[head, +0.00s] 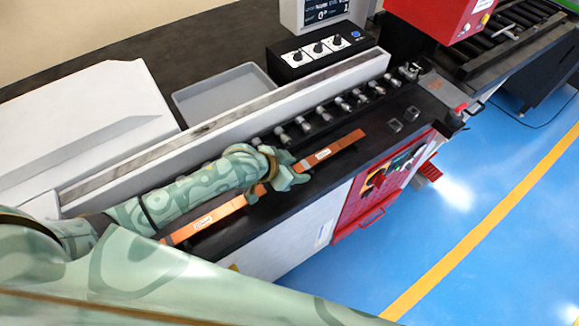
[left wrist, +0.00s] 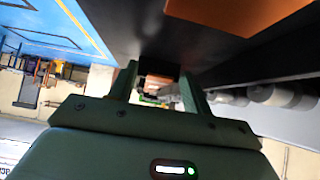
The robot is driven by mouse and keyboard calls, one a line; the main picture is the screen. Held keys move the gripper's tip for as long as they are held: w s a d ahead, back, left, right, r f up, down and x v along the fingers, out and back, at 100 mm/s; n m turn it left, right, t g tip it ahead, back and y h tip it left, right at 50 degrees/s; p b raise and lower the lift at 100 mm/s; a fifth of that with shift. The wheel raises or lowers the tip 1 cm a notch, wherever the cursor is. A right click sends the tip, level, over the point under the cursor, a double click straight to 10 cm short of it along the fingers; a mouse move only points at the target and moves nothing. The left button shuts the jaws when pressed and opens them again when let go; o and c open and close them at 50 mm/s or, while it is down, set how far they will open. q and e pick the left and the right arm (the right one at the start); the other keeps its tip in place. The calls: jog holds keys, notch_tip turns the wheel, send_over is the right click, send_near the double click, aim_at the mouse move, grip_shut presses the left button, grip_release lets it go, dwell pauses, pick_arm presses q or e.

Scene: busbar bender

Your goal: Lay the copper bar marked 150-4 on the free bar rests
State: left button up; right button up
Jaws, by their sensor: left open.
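A copper bar shows in the head view as a right stretch (head: 340,146) and a left stretch (head: 209,217), in line along the front of the black bench top. My left gripper (head: 290,177) hides the middle, so I cannot tell whether this is one bar or two. Each stretch has a pale label, too small to read. The left gripper is open over the copper. In the left wrist view, copper (left wrist: 158,82) shows between the open fingers, with more copper (left wrist: 240,12) at the top. The roller-like bar rests (head: 341,104) stand in a row behind, with no bar on the visible ones.
A grey rail (head: 230,122) runs behind the rests. Behind it are a grey tray (head: 222,94) and a black knob box (head: 318,52). A red machine (head: 440,15) stands at the back right. The red tool panel (head: 375,190) is on the bench front.

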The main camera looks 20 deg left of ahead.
pick_arm(q)
jog(key=p+v, duration=0.2)
jog(key=v, duration=1)
